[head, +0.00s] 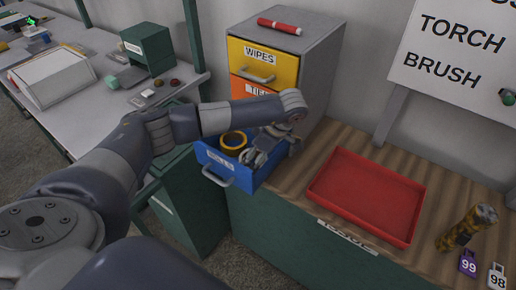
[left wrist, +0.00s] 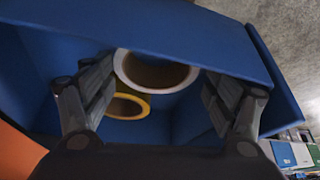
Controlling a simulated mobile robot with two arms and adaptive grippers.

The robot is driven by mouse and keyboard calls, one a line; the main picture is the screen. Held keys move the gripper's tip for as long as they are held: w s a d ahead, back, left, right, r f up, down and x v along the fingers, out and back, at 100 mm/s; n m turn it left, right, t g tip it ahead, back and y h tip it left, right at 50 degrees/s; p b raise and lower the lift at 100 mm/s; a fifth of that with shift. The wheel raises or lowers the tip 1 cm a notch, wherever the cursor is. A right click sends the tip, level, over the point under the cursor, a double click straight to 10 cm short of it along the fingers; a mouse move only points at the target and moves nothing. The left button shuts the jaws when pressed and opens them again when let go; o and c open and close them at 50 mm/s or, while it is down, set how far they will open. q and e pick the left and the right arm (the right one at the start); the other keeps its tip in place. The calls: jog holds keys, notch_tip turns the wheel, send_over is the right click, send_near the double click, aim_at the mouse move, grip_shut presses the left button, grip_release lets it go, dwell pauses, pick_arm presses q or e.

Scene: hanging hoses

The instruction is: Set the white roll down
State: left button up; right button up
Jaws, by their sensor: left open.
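The white roll (left wrist: 190,76) shows in the left wrist view as a pale ring inside the blue drawer (head: 208,160). My left gripper (left wrist: 158,85) is open, with one finger on each side of the roll in that view and a gap beside each. A yellow roll (head: 224,145) lies in the drawer to the left of the gripper. My right gripper is not in view.
The grey cabinet (head: 325,65) has a yellow drawer (head: 262,62) and an orange drawer above the blue one, with a red cylinder (head: 279,26) on top. An empty red tray (head: 415,230) and a dark yellow-patterned torch (head: 466,228) are on the wooden counter (head: 290,182).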

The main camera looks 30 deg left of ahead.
pick_arm(q)
jog(key=shift+r+p, duration=0.35)
jog(key=shift+r, duration=0.15)
jog(key=shift+w+d+r, duration=0.1)
jog(key=shift+d+r, duration=0.05)
jog(key=shift+r, duration=0.2)
jog(key=b+v, duration=0.2)
jog(key=v, duration=0.9)
jog(key=shift+r, duration=0.15)
